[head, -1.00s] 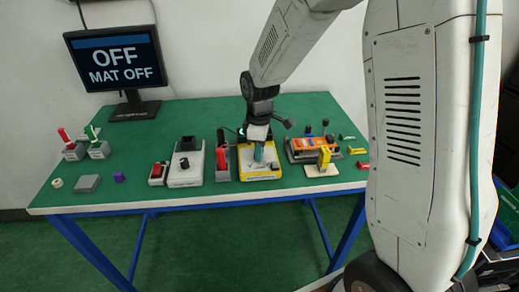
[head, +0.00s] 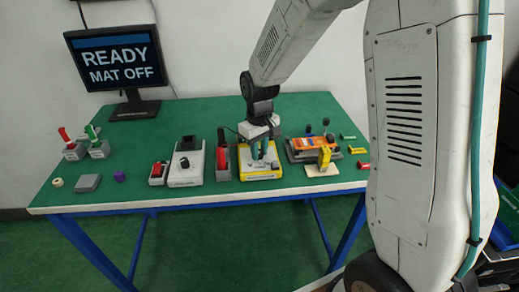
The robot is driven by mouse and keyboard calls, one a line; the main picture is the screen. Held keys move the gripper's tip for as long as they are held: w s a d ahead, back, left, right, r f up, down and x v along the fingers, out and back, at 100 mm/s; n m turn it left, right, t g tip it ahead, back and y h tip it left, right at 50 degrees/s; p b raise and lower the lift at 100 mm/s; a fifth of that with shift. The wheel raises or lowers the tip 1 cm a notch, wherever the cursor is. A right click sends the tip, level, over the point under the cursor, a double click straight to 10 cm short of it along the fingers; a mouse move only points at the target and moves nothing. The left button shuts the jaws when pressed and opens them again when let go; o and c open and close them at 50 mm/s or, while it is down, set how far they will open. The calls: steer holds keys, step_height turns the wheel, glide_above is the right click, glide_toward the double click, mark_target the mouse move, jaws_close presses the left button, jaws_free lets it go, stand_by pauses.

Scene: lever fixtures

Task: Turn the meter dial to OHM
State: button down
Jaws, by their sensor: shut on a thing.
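The meter (head: 246,174) is a yellow box with a pale face, near the front edge of the green table. My gripper (head: 264,162) points down onto its face, its teal fingers shut on the dial. The dial itself is hidden between the fingers, so I cannot read its pointer or the marks around it. The monitor (head: 121,62) at the back left reads "READY" and "MAT OFF".
A grey holder with a red lever (head: 221,158) stands close to the meter's left. An orange device (head: 312,145) and a yellow upright piece on a pale board (head: 322,170) stand to its right. A grey box with a black knob (head: 187,170) is further left.

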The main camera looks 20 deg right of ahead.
steer(key=shift+m, duration=0.4)
steer(key=c, duration=1.2)
jaws_free()
steer(key=shift+c, duration=0.2)
steer(key=shift+r, duration=0.1)
step_height(320, 180, up, 8)
steer(key=shift+f, duration=0.15)
